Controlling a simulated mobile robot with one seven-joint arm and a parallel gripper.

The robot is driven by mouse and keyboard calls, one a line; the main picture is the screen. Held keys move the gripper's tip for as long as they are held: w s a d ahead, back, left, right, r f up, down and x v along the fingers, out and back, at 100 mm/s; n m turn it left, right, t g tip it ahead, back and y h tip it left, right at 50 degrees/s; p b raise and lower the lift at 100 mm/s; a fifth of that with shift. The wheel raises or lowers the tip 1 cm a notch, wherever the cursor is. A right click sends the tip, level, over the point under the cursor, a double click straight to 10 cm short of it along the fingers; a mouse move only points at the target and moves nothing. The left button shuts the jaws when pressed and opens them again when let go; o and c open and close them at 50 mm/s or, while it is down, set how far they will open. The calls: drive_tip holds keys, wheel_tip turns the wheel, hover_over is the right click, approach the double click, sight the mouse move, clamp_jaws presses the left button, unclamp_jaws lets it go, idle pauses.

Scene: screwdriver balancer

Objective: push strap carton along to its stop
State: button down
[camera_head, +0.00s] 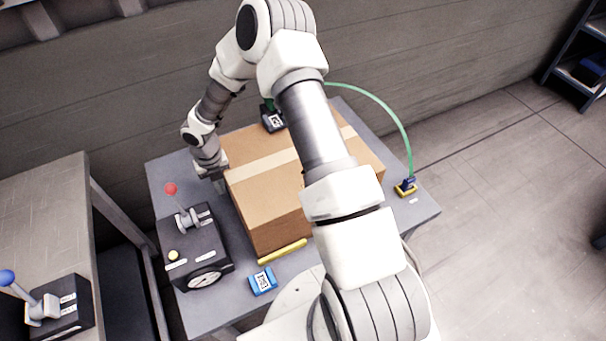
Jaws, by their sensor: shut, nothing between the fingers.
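The strap carton (262,205) is a large brown box with a pale tape strip across its top. It sits on a grey table (166,178), partly hidden behind my arm. My gripper (218,186) is shut and empty at the carton's left side, near its far left corner. It looks close to or touching that side; I cannot tell which. A yellow bar (283,251) lies along the carton's near edge; I cannot tell whether it is the stop. The carton's right end is partly hidden by my arm.
A dark control box (195,250) with a red-knobbed lever stands left of the carton. A blue tag block (263,281) lies at the front. Another bench (45,215) with a blue-knobbed lever stands at far left.

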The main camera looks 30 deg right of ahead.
sight(236, 177)
drive_tip(key=shift+f, duration=0.2)
drive_tip(key=shift+d, duration=0.1)
drive_tip(key=shift+d+p, duration=0.65)
drive_tip(key=shift+d, duration=2.4)
drive_tip(key=shift+a, duration=0.7)
wheel_tip(236, 177, up, 7)
drive_tip(key=p, duration=0.5)
